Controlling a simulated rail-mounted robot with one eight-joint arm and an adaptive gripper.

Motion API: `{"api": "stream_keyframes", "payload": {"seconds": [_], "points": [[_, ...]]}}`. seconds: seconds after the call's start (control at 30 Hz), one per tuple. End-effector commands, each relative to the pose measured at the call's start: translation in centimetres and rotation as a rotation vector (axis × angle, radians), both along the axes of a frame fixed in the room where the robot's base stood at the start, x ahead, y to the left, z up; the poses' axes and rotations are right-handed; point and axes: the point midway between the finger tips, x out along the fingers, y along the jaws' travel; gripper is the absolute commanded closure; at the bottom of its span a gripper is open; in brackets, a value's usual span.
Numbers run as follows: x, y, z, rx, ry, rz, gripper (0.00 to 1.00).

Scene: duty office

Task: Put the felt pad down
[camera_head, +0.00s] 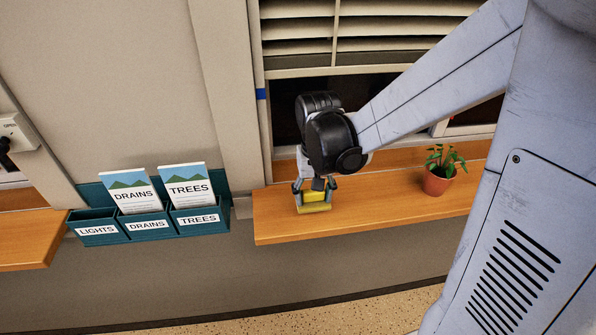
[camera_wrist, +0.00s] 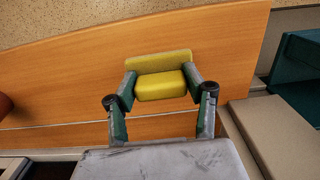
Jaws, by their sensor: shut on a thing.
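The felt pad (camera_head: 314,208) is yellow, with a block-like upper part and a wider, flat, duller yellow part beneath. My gripper (camera_head: 315,187) points down over the left part of the wooden ledge (camera_head: 385,203) and is shut on the pad's upper part. In the wrist view the felt pad (camera_wrist: 160,87) sits between the two fingertips of my gripper (camera_wrist: 160,80), with the flat part showing beyond them. The pad is at or just above the ledge; I cannot tell whether it touches. Its underside is hidden.
A potted plant (camera_head: 437,181) stands on the ledge to the right. Left of the ledge hangs a teal leaflet rack (camera_head: 150,232) with drains and trees leaflets. A slatted blind (camera_head: 300,30) and window are behind. The ledge between pad and plant is clear.

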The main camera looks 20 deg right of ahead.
Motion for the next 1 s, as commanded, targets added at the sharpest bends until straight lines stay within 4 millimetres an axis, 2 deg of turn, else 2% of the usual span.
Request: {"api": "stream_keyframes", "payload": {"seconds": [0.2, 0.67, 0.7, 0.8, 1.0], "points": [[0.0, 0.0, -1.9, 0.000, 0.000, 0.000, 0.87], [0.0, 0.0, -2.5, 0.000, 0.000, 0.000, 0.87], [0.0, 0.0, -2.4, 0.000, 0.000, 0.000, 0.48], [0.0, 0.0, -2.4, 0.000, 0.000, 0.000, 0.35], [0.0, 0.0, -2.3, 0.000, 0.000, 0.000, 0.34]]}}
